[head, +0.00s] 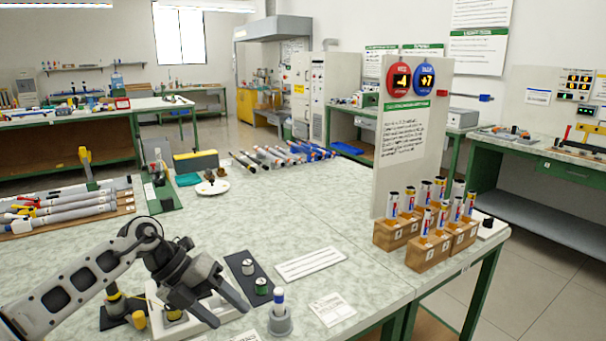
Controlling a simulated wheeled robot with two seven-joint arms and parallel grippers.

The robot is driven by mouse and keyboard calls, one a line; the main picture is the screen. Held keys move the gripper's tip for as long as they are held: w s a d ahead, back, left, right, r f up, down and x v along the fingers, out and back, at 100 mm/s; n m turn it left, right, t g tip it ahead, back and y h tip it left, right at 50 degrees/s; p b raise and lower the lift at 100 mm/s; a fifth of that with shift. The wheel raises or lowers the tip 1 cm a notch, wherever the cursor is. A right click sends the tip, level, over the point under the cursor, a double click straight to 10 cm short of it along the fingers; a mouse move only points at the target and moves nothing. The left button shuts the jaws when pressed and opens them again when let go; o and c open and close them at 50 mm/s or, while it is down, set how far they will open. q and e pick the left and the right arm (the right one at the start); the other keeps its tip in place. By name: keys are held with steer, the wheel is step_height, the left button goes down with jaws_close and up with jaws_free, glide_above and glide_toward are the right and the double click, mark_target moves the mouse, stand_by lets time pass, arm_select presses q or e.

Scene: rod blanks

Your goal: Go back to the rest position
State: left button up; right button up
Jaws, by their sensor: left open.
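My left arm comes in from the lower left. My left gripper (230,314) is open, with its two dark fingers apart and nothing visible between them. It hangs over the front of the speckled table (330,215), over a white base plate (205,312) that it partly hides. A grey holder (280,322) with a blue-capped white rod upright in it stands just right of the fingers. My right gripper is not in view.
Wooden blocks (428,252) with several upright rods stand at the right, before a sign panel (398,170). Long rods (70,207) lie at the left. The table's middle is clear.

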arm_select(q)
steer(key=s+d+r+n+t+h, duration=0.1)
steer(key=s+d+n+t+h, duration=0.25)
steer(key=d+h, duration=0.3)
steer(key=s+d+r+n+t+h, duration=0.1)
steer(key=s+d+n+t+h, duration=0.3)
steer(key=d, duration=0.4)
steer(key=s+a+f+n+t+y, duration=0.1)
steer(key=s+a+f+n+y, duration=0.6)
steer(key=n, duration=0.6)
steer(key=s+a+f+n+t+y, duration=0.2)
steer(key=s+a+f+n+y, duration=0.5)
steer(key=f+n, duration=0.4)
steer(key=s+n+y, duration=0.1)
steer(key=s+n, duration=0.1)
steer(key=n, duration=0.1)
steer(key=shift+f, duration=0.2)
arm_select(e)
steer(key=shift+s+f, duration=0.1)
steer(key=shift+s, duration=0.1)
arm_select(q)
steer(key=shift+d, duration=0.1)
